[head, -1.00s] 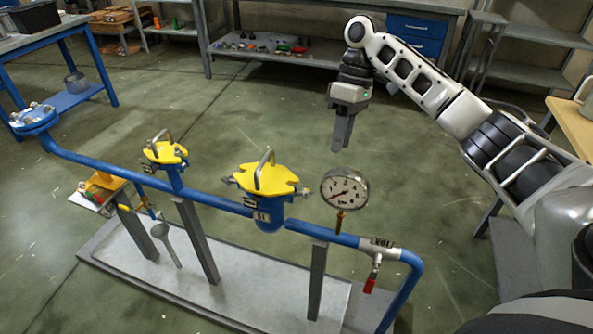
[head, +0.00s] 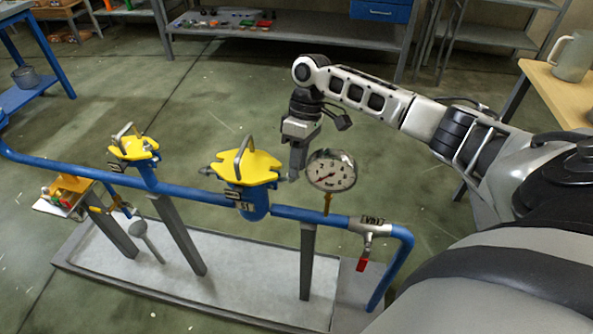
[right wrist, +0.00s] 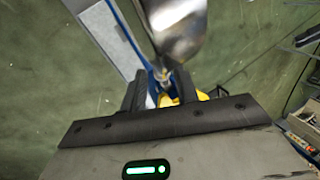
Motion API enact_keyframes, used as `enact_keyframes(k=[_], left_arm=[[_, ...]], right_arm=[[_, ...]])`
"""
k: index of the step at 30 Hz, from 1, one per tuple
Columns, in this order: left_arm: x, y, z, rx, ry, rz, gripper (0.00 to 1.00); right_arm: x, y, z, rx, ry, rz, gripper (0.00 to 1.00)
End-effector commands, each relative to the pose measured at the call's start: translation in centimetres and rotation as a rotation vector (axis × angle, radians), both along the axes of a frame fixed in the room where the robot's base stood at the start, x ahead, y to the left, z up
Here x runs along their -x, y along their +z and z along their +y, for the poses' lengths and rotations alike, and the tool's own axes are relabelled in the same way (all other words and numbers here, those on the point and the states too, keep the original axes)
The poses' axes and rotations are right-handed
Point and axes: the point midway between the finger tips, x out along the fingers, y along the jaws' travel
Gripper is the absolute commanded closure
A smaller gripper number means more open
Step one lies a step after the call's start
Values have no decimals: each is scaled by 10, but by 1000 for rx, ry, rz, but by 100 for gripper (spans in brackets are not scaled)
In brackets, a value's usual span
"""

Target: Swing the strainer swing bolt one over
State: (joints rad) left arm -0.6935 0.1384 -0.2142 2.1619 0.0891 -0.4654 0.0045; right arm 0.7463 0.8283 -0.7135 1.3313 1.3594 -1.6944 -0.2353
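The strainer (head: 255,203) is a blue body in the blue pipe, with a yellow lid (head: 262,168) and a grey loop handle on top. A small metal swing bolt (head: 207,171) shows at the lid's left side. The bolt at its right side is mostly hidden behind my right gripper (head: 294,174). That gripper points down just right of the lid, left of the gauge. In the right wrist view its fingers (right wrist: 160,92) stand apart, with yellow and a small metal piece beyond the gap. Contact with the bolt cannot be told. My left gripper is out of view.
A pressure gauge (head: 331,172) stands very close to the right of my right gripper. A valve (head: 369,229) with a red handle is farther right. A smaller yellow-lidded fitting (head: 134,148) is on the left. Floor behind the pipe is clear.

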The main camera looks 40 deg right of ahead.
Motion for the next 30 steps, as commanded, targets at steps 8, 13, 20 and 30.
enact_keyframes(k=[8,13,20,30], left_arm=[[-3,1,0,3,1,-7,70],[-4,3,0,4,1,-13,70],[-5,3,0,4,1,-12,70],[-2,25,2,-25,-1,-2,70]], right_arm=[[4,-23,7,2,-1,1,70],[4,-24,7,1,0,0,70],[4,-24,7,1,0,0,100],[-2,-9,13,68,0,85,100]])
